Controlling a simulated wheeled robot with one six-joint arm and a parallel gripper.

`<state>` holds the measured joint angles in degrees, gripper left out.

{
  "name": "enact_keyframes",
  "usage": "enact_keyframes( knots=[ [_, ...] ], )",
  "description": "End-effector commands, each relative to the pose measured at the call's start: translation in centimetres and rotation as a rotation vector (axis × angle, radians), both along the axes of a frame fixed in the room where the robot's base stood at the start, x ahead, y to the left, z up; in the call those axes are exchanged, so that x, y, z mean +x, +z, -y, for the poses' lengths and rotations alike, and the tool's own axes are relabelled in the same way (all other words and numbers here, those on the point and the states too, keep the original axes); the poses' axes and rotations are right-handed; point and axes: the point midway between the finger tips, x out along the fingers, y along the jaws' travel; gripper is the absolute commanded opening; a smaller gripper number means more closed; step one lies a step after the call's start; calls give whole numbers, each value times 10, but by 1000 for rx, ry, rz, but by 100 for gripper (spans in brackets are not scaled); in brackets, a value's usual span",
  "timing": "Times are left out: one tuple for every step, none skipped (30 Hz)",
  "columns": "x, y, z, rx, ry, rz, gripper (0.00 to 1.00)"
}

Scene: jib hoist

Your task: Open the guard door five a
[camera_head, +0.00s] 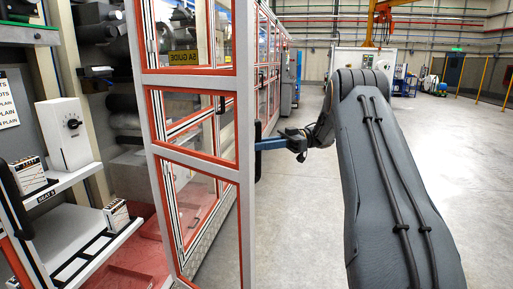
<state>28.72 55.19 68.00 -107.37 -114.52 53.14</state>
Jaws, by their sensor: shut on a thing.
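The guard door (200,163) is a tall grey and orange frame with clear panes, at the left middle. It stands swung out from the machine, with a wide opening to its left. A dark upright handle (258,165) is on its right edge. My gripper (264,145), with blue fingers, reaches in from the right and is shut on this handle. The fingertips are partly hidden at the handle. A yellow and black label reading "5A GUIDE" (184,57) shows behind the upper pane.
More orange-framed guard panels (268,75) run back behind the door. The grey floor (295,230) right of the door is clear.

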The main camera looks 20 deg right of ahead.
Motion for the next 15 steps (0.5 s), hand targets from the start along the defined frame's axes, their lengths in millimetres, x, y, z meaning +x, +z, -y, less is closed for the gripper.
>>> enact_keyframes(
  knots=[
    [3, 0, 0, 0, 4, 2, 0],
    [3, 0, 0, 0, 6, 3, 0],
    [4, 0, 1, 0, 9, 3, 0],
    [4, 0, 1, 0, 11, 3, 0],
    [4, 0, 2, 1, 11, 3, 0],
    [4, 0, 2, 0, 11, 3, 0],
    [4, 0, 2, -1, 10, 3, 0],
    [4, 0, 2, -1, 9, 3, 0],
    [4, 1, 2, -2, 8, 3, 0],
    [4, 1, 2, -2, 8, 3, 0],
    [5, 1, 3, -2, 7, 3, 0],
    [5, 1, 3, -2, 6, 4, 0],
    [5, 1, 3, -2, 6, 4, 0],
    [5, 1, 3, -2, 6, 4, 0],
    [5, 1, 3, -2, 6, 4, 0]
  ],
)
